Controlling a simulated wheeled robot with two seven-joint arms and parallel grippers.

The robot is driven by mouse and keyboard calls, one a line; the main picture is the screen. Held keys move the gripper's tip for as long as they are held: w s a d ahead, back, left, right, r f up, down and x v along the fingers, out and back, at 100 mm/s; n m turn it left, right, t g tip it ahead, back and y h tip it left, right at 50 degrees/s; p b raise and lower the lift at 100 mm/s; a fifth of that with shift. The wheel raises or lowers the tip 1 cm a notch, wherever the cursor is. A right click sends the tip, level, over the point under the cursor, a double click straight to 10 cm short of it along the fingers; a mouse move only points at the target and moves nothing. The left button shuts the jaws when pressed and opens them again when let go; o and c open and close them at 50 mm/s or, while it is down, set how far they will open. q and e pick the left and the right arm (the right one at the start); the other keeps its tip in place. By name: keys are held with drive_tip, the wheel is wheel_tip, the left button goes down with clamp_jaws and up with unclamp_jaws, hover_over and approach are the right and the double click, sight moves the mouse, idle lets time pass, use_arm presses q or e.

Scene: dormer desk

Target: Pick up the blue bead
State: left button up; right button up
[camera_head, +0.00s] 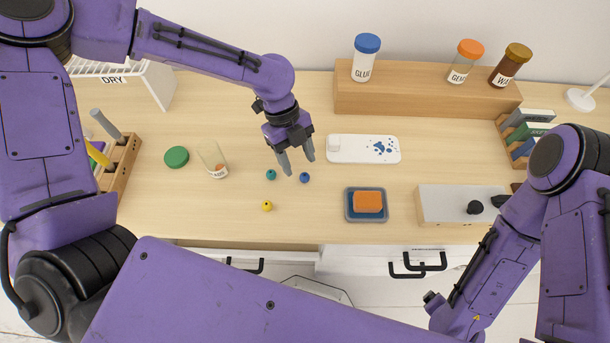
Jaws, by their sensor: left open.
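The blue bead (304,178) lies on the wooden desk near the middle. A teal bead (271,174) lies to its left, and a yellow bead (267,206) lies nearer the front edge. My left gripper (298,165) points down, open and empty, with its fingertips just behind and beside the blue bead in the picture. I cannot tell its exact height above the desk. My right arm comes in at the lower right, and its gripper fingers are not visible.
A clear jar (213,160) and green lid (176,157) stand left of the beads. A white tray (363,149) lies behind right, and a dish with an orange sponge (368,202) in front right. A wooden riser (428,99) holds several jars at the back.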

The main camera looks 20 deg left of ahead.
sight(303, 174)
use_arm(q)
drive_tip(key=x, duration=0.4)
drive_tip(key=shift+w+d+f, duration=0.1)
drive_tip(key=shift+w+f, duration=0.15)
drive_tip(key=shift+f, duration=0.1)
drive_tip(key=shift+c, duration=0.3)
clamp_jaws()
drive_tip(key=shift+r, duration=0.15)
